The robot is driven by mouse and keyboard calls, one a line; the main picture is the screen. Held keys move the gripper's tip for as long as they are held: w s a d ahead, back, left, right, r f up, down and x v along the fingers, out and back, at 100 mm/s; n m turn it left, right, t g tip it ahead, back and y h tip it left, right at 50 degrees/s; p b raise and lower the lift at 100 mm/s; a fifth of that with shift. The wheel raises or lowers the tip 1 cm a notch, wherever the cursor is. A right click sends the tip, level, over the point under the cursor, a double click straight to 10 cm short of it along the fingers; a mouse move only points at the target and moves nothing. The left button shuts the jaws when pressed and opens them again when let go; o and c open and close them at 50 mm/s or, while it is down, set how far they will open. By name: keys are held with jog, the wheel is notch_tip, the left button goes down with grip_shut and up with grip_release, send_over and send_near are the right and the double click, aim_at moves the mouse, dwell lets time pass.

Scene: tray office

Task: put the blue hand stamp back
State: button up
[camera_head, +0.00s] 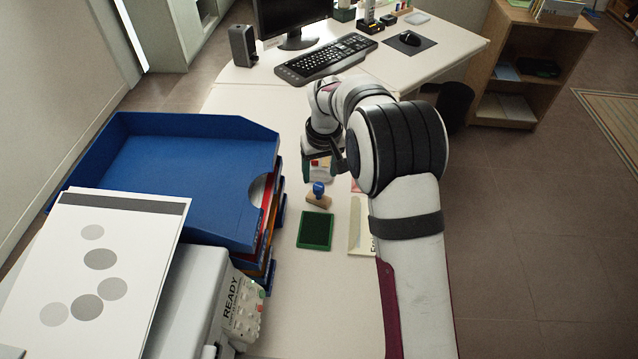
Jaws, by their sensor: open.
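The blue hand stamp (319,190) has a blue knob on a wooden base. It stands upright on the white desk, just beyond the green stamp pad (315,231) and apart from my gripper. My gripper (322,163) points down a little beyond the stamp, above the desk. It is open, and I see nothing held in it. My arm comes in from the lower right and partly hides the gripper and the desk to its right. A small item with red and white parts shows under the gripper, too covered to name.
A stack of letter trays with a blue top tray (180,165) stands to the left. In front is a grey machine (205,290) marked READY, with a printed sheet (110,260). A cream paper item (359,228) lies right of the pad. A keyboard (326,60) is at the back.

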jog(key=s+d+r+m, duration=0.2)
jog(key=s+d+r, duration=0.2)
jog(key=s+r, duration=0.35)
jog(key=s+d+r+m, duration=0.35)
jog(key=s+r, duration=0.25)
jog(key=s, duration=0.2)
jog(key=s+d+f+m+g, duration=0.1)
jog(key=s+m, duration=0.1)
jog(key=s, duration=0.8)
jog(key=s+d+f+m+y, duration=0.1)
jog(key=s+d+m, duration=0.1)
jog(key=s, duration=0.9)
jog(key=shift+d+f+g, duration=0.15)
jog(key=shift+d+g, duration=0.05)
jog(key=shift+g, duration=0.2)
